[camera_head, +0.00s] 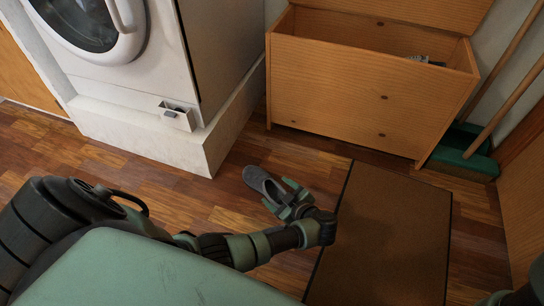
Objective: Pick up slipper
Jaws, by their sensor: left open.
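A grey slipper (259,182) lies on the wooden floor in front of the white plinth, its toe end toward the lower right. My left gripper (283,197) is open at the slipper's lower right end, with its fingers over or beside it. The gripper hides part of that end, and I cannot tell whether the fingers touch it. Of my right arm, only a dark and green part shows at the lower right edge; its gripper is not in view.
A brown mat (385,235) lies right of the slipper. A washing machine stands on a white plinth (150,137) at the upper left. An open wooden chest (350,95) stands behind. A green broom head (465,155) rests at right. Bare floor surrounds the slipper.

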